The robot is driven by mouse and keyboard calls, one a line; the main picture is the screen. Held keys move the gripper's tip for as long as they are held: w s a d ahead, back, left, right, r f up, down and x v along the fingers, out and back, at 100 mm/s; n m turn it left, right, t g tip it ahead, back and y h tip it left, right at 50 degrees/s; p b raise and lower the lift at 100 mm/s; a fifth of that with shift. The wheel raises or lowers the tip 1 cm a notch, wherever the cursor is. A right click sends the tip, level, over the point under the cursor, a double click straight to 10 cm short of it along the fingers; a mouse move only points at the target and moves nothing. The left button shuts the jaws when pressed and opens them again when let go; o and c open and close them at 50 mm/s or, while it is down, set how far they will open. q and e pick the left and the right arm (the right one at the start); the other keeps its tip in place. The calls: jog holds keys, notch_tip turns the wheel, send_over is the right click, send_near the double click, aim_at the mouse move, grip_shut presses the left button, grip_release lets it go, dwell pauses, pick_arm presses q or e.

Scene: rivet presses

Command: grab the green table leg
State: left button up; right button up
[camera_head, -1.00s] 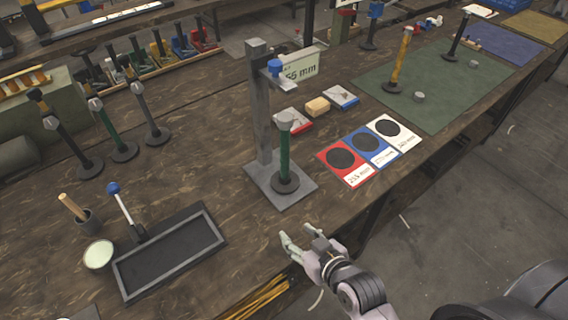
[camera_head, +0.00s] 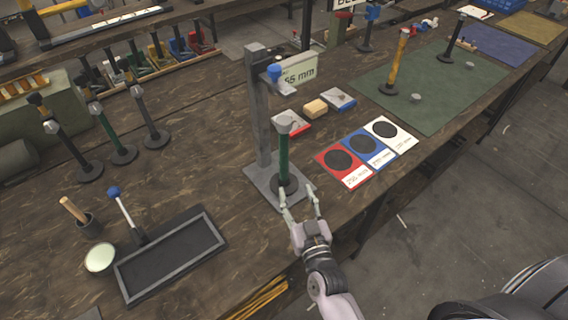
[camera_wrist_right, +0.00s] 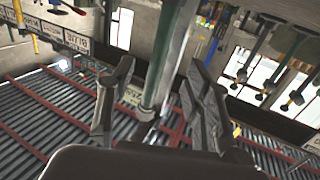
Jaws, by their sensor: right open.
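A green table leg (camera_head: 284,155) with a grey top and round black foot stands upright on the base plate of a grey measuring stand (camera_head: 260,110). My right gripper (camera_head: 299,193) is open, low at the front of the leg, near its foot. In the right wrist view the green leg (camera_wrist_right: 167,55) runs between the two spread fingers (camera_wrist_right: 160,95); no finger is clearly closed on it. Another green leg (camera_head: 108,128) stands at the left between a black-topped leg and a grey leg. My left gripper is not in view.
Red, blue and white cards (camera_head: 372,152) with black circles lie right of the stand. A black tray (camera_head: 170,262), a blue-knobbed tool and a cup (camera_head: 88,224) are at the front left. A green mat (camera_head: 440,85) with a yellow leg (camera_head: 398,65) lies farther back.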

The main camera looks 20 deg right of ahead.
aim_at(285, 165)
jog(key=w+p, duration=0.1)
jog(key=w, duration=0.5)
jog(key=shift+w+d, duration=0.15)
jog(key=shift+w+r, duration=0.2)
jog(key=shift+w, duration=0.1)
jog(key=w, duration=0.1)
jog(key=w+p, duration=0.1)
jog(key=w, duration=0.1)
jog(key=shift+w+r, duration=0.25)
jog(key=shift+w, duration=0.1)
jog(key=shift+w+f, duration=0.15)
jog(key=shift+w, duration=0.35)
jog(key=shift+s, duration=0.1)
jog(key=shift+c, duration=0.5)
grip_shut()
